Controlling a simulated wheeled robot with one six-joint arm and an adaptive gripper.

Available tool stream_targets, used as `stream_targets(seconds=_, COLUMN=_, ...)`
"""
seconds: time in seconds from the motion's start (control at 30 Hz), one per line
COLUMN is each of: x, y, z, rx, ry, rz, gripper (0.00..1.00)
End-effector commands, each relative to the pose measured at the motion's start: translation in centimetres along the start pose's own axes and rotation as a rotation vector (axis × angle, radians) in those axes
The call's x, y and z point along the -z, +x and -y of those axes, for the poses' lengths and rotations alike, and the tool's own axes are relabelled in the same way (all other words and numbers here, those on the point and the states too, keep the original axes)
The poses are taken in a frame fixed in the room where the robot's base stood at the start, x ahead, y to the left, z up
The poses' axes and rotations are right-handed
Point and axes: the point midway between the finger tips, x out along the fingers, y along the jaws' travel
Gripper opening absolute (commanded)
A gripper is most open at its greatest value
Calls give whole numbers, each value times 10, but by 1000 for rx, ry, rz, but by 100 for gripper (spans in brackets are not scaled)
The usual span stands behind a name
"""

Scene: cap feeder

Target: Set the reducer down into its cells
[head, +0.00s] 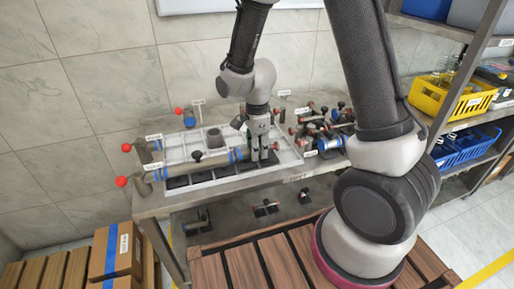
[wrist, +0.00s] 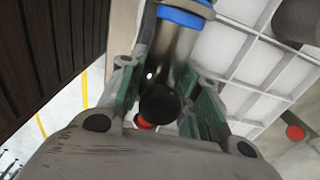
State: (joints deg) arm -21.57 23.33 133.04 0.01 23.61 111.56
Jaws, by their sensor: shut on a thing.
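My gripper (head: 262,156) points down at the right part of a white tray divided into cells (head: 292,156). In the wrist view its green-padded fingers (wrist: 163,92) are shut around a shiny grey tapered piece with a blue band (wrist: 180,40), which I take to be the reducer. Its near end is dark and round. In the head view blue bands (head: 237,155) show just left of the fingers, at the tray's front cells. I cannot tell whether the piece touches the cell floor. The fingers hide part of it.
A grey upright cylinder (head: 215,138) stands in the tray. Red-knobbed fittings (head: 121,181) stick out at the bench's left end. Several dark, blue and red fittings (head: 322,130) crowd the bench right of the tray. Yellow (head: 437,100) and blue (head: 462,150) crates sit on the right shelves.

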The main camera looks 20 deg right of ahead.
Motion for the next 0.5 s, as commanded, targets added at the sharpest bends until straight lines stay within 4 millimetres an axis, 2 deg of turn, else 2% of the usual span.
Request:
stream_targets(seconds=0.47, x=0, y=10, z=0, rx=-1, ry=0, rz=0, gripper=0)
stream_targets(seconds=0.5, x=0, y=10, z=0, rx=0, ry=0, rz=0, gripper=34)
